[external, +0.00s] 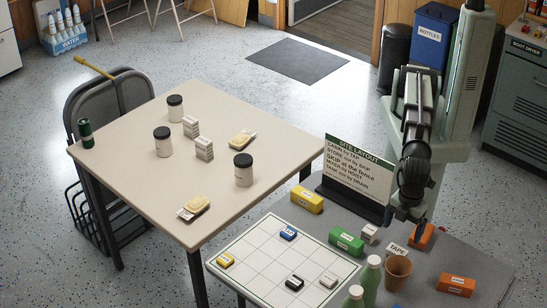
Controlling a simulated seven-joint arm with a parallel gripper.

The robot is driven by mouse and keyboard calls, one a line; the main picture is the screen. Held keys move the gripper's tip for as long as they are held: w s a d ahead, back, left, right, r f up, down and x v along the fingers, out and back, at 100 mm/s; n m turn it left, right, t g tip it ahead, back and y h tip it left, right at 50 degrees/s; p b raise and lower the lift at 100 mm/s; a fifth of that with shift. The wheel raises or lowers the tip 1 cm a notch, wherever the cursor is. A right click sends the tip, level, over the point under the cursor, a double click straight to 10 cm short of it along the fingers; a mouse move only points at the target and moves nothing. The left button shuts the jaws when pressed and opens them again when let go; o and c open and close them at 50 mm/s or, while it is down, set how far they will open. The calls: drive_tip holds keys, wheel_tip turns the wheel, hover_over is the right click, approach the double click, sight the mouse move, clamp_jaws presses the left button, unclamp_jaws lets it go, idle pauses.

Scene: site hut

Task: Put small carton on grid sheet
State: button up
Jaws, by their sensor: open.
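The grid sheet (262,270) is white with dark lines and lies on the grey table at the front. On it are a blue block (288,232), a yellow block (225,260), a black block (294,282) and a small white block (328,281) at its right edge. Another small white box (369,233) stands off the sheet, beside a green block (346,241). The labels are too small to tell which is the small carton. My gripper (409,219) is open above the grey table, right of that white box and near an orange block (421,236); contact cannot be told.
A sign board (357,172) stands behind the blocks. A beige table (225,120) holds jars and boxes.

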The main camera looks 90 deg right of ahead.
sight(397, 249)
idle(0.4)
drive_tip(key=shift+w+d+r, duration=0.15)
drive_tip(key=shift+r, duration=0.15)
wheel_tip(397, 249, down, 8)
drive_tip(key=shift+f, duration=0.25)
drive_tip(key=shift+a+f, duration=0.2)
drive_tip(key=shift+f, duration=2.5)
drive_tip(key=c, duration=1.1)
drive_tip(key=shift+r, duration=0.15)
wheel_tip(397, 249, up, 18)
drive_tip(key=shift+f, duration=0.1)
